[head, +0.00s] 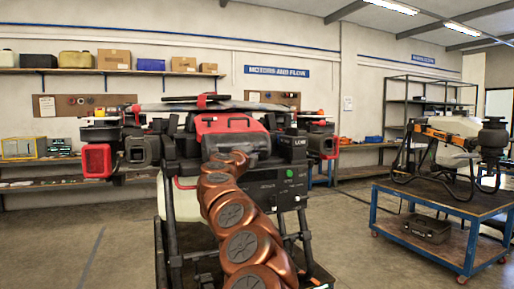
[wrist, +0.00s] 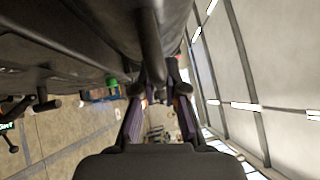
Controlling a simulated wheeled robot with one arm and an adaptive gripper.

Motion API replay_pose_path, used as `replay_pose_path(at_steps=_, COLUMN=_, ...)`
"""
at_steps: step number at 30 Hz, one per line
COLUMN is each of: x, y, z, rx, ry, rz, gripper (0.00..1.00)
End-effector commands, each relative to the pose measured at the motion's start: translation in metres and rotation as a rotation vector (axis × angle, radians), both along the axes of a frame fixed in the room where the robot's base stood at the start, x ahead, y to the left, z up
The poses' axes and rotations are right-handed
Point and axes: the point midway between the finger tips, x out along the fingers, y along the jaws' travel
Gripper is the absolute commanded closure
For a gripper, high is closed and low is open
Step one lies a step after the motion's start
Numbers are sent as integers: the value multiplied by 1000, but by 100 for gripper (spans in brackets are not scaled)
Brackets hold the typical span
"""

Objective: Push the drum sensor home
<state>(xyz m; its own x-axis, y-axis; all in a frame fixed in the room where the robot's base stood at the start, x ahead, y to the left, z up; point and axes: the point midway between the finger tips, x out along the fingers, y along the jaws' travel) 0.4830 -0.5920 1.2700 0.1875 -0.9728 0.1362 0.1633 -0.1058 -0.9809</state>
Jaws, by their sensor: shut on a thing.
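The spray drone (head: 283,190) stands in the middle of the head view, with a black body, a red-and-black top part and a green round mark on its side panel. My copper-coloured arm reaches up in front of it, and my gripper is hidden there. In the wrist view my gripper (wrist: 158,84) is shut on a narrow dark part (wrist: 152,45) that runs upward between the fingertips. A large dark body (wrist: 65,45) fills the upper left, close to the fingers. I cannot make out which part is the drum sensor. A small green piece (wrist: 112,82) shows left of the fingers.
A blue-framed cart (head: 425,235) at the right carries another drone (head: 450,145) and a dark case (head: 427,229) on its lower shelf. Wall shelves (head: 60,71) with boxes and a workbench line the back left. The floor at left is clear.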

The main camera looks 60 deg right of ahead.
Motion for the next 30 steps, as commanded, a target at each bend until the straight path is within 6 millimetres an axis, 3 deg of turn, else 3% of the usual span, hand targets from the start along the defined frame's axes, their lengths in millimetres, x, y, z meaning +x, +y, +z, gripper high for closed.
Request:
replay_pose_path(at_steps=13, x=8, y=-3, z=0, rx=-3, ry=3, rz=3, gripper=100)
replay_pose_path(at_steps=14, x=8, y=-3, z=0, rx=-4, ry=3, rz=3, gripper=87)
replay_pose_path(at_steps=21, x=7, y=-4, z=0, rx=-3, ry=2, rz=1, gripper=63)
replay_pose_path(at_steps=30, x=7, y=-4, z=0, rx=-2, ry=1, rz=1, gripper=63)
